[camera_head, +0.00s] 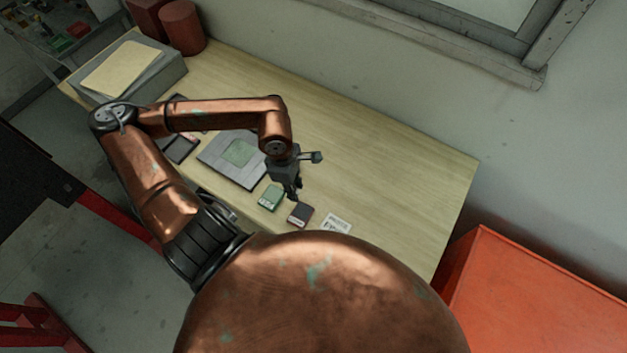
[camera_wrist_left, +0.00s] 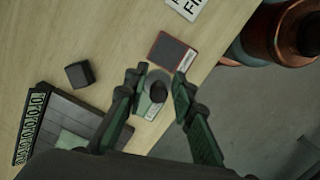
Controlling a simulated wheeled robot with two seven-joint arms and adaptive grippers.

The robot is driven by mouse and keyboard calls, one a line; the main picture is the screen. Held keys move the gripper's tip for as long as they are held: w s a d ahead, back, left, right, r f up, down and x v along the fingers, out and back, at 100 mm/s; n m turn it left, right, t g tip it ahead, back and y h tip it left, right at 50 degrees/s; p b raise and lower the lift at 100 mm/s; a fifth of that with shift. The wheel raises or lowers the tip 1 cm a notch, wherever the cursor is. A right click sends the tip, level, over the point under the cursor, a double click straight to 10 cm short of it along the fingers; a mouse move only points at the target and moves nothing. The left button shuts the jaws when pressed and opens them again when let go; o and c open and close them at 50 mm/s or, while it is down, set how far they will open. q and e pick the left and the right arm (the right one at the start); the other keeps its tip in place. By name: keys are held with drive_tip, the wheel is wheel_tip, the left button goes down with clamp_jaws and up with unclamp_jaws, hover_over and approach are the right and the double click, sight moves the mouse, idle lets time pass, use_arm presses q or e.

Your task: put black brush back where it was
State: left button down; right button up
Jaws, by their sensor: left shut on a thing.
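My left gripper (camera_head: 293,188) hangs over the wooden table, near the small green box (camera_head: 270,197) and the dark box (camera_head: 300,214). In the left wrist view the gripper (camera_wrist_left: 158,80) has its fingers on both sides of a dark, round-ended piece, which I take to be the black brush (camera_wrist_left: 158,91). The gripper is shut on it. Only its end shows, in front of the green box, and the rest is hidden. I cannot tell whether it touches anything below. My right gripper is not in view.
A grey tray (camera_head: 218,159) with a green pad lies left of the gripper. A small black block (camera_wrist_left: 79,74) sits on the table in the wrist view. A white label card (camera_head: 337,222) lies near the front edge. The table's right side is clear.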

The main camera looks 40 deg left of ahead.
use_arm(q)
drive_tip(key=p, duration=0.2)
approach(315, 186)
drive_tip(key=s+d+r, duration=0.1)
drive_tip(key=s+r, duration=0.1)
drive_tip(key=s, duration=0.2)
drive_tip(key=w+f, duration=0.3)
drive_tip(key=shift+w+a+f+p, duration=0.2)
drive_tip(key=shift+f+p, duration=0.1)
drive_tip(key=shift+p, duration=0.1)
drive_tip(key=shift+w+f, duration=0.55)
drive_tip(key=shift+f, duration=0.15)
wheel_tip(315, 186, down, 3)
drive_tip(key=shift+p, duration=0.5)
drive_tip(key=shift+f, duration=0.2)
drive_tip(key=c, duration=1.6)
unclamp_jaws()
